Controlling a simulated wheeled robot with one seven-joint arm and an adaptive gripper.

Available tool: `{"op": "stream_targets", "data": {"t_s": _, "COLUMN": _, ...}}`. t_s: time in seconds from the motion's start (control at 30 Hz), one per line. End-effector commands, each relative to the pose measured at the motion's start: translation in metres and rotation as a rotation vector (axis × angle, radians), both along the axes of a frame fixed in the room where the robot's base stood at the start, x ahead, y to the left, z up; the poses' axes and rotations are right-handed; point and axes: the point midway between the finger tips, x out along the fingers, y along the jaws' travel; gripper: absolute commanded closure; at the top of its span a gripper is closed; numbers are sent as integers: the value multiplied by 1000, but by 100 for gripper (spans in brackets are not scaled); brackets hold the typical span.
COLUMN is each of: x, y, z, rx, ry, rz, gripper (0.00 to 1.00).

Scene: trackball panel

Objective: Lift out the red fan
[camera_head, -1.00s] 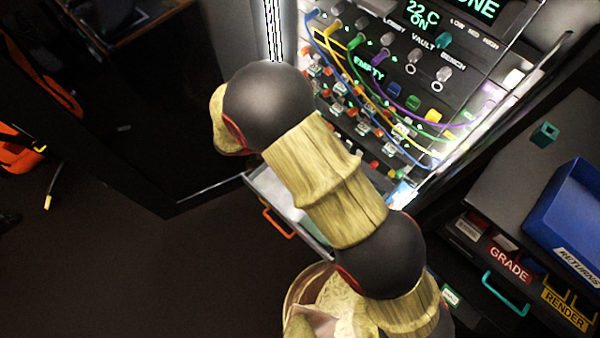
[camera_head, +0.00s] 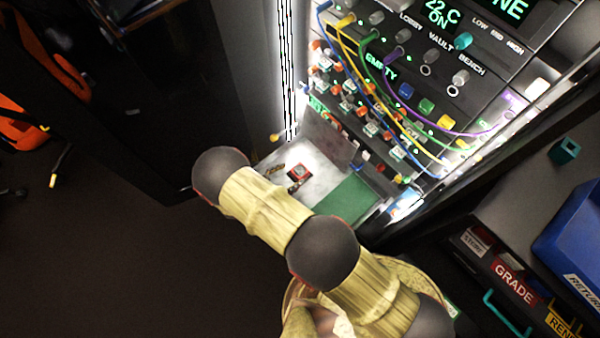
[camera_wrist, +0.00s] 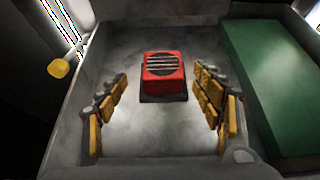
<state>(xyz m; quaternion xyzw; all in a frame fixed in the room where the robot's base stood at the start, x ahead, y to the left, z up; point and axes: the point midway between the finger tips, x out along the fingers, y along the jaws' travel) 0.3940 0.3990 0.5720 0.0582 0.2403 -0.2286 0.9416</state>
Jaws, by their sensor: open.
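The red fan (camera_wrist: 164,74) is a small red block with a dark slatted grille on top and a dark base. It sits in a grey metal tray (camera_wrist: 160,135), towards the tray's far side in the wrist view. My gripper (camera_wrist: 163,105) is open, its two yellow-padded fingers to the left and right, on the near side of the fan and apart from it. In the head view the fan (camera_head: 299,172) shows small in the open tray below the panel; my arm hides the tray's near part.
A green slab (camera_wrist: 270,85) lies along the tray's right side. A panel with cables, knobs and switches (camera_head: 400,90) rises behind the tray. A blue bin (camera_head: 575,235) and labelled drawers stand at the right. A yellow knob (camera_wrist: 58,68) sits just outside the tray's left wall.

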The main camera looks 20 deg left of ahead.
Motion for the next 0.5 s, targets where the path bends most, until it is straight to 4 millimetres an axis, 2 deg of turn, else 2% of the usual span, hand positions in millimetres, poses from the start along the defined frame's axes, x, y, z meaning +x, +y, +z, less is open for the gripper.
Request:
{"op": "stream_targets", "data": {"t_s": 0.13, "x": 17, "y": -15, "z": -10, "rx": -2, "ry": 1, "rz": -4, "gripper": 33}}
{"op": "stream_targets", "data": {"t_s": 0.23, "x": 27, "y": -19, "z": -15, "rx": 0, "ry": 0, "rz": -3, "gripper": 33}}
{"op": "stream_targets", "data": {"t_s": 0.5, "x": 33, "y": -22, "z": -17, "rx": 0, "ry": 0, "rz": -1, "gripper": 33}}
